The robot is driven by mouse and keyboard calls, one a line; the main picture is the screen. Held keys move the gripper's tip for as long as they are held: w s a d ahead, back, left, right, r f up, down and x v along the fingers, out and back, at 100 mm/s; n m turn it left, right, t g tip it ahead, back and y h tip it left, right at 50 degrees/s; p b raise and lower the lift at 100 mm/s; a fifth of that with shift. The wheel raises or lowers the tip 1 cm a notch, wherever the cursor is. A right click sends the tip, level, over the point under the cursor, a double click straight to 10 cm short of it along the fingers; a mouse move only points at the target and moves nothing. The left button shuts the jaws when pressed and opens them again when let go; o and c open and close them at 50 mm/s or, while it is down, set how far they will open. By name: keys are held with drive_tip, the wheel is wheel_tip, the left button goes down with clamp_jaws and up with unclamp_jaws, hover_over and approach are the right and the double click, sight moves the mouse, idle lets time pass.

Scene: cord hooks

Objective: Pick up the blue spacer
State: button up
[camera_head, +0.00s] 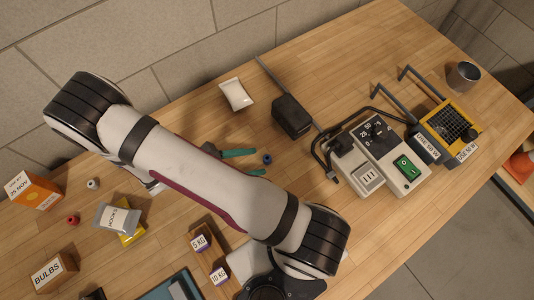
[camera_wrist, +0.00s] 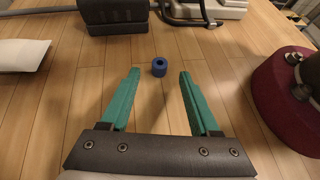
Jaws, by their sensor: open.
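The blue spacer (camera_wrist: 159,67) is a small ring standing on the wooden table in the wrist view, just beyond and between the fingertips. In the head view the blue spacer (camera_head: 267,159) lies close to the right of my green fingers. My gripper (camera_wrist: 158,72) is open and empty, its two green fingers apart on either side of the line to the spacer. My gripper also shows in the head view (camera_head: 260,163), partly hidden by my arm.
A black block (camera_head: 292,117) on a bar and a grey control box (camera_head: 384,152) with a green switch stand right of the spacer. A white packet (camera_head: 236,94) lies behind. The table around the spacer is clear.

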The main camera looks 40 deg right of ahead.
sight(267, 160)
drive_tip(key=x, duration=0.2)
drive_tip(key=shift+d+f, duration=0.1)
drive_tip(key=shift+d, duration=0.25)
clamp_jaws()
